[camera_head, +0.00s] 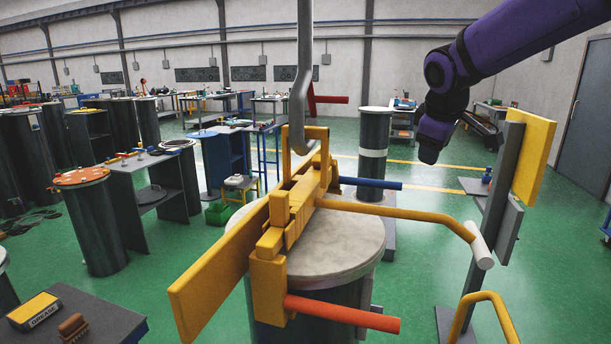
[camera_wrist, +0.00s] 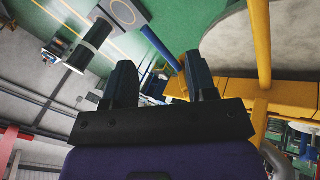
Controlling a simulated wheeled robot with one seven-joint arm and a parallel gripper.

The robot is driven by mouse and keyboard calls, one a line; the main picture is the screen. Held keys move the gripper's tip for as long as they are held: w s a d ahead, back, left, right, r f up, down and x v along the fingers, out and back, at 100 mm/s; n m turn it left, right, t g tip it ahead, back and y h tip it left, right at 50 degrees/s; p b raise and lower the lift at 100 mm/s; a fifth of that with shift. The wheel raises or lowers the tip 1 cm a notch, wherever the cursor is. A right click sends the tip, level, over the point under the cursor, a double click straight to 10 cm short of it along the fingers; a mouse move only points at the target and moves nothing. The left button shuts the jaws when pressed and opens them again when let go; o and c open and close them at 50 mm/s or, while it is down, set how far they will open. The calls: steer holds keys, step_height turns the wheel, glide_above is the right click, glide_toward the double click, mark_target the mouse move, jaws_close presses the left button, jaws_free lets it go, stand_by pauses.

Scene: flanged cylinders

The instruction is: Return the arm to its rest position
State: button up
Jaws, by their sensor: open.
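My purple arm (camera_head: 515,40) reaches in from the upper right in the head view. Its wrist end (camera_head: 437,130) hangs in the air right of the yellow clamp fixture, and the fingers cannot be made out there. In the wrist view my gripper (camera_wrist: 160,85) shows two dark fingers set apart, with nothing between them. The yellow fixture (camera_head: 270,245) sits across a flanged cylinder (camera_head: 345,245) with a pale round top. It has a blue handle (camera_head: 370,183), a red-orange handle (camera_head: 340,313) and a yellow bar (camera_head: 400,212) with a white grip. The gripper is apart from all of these.
A grey post with a yellow panel (camera_head: 533,158) stands right of the arm. A hook (camera_head: 303,90) hangs above the fixture. A dark bench (camera_head: 85,320) with a grease box (camera_head: 35,311) is at lower left. Another cylinder (camera_head: 373,150) stands behind. Green floor (camera_head: 430,265) shows between.

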steer(key=s+d+f+m+y, duration=0.1)
steer(key=s+m, duration=0.3)
steer(key=s, duration=1.1)
steer(key=s+d+f+m+y, duration=0.1)
steer(key=s+m, duration=0.4)
steer(key=s, duration=1.1)
steer(key=shift+d+f+g, duration=0.3)
steer(key=shift+d+f, duration=0.25)
steer(key=shift+f, duration=0.2)
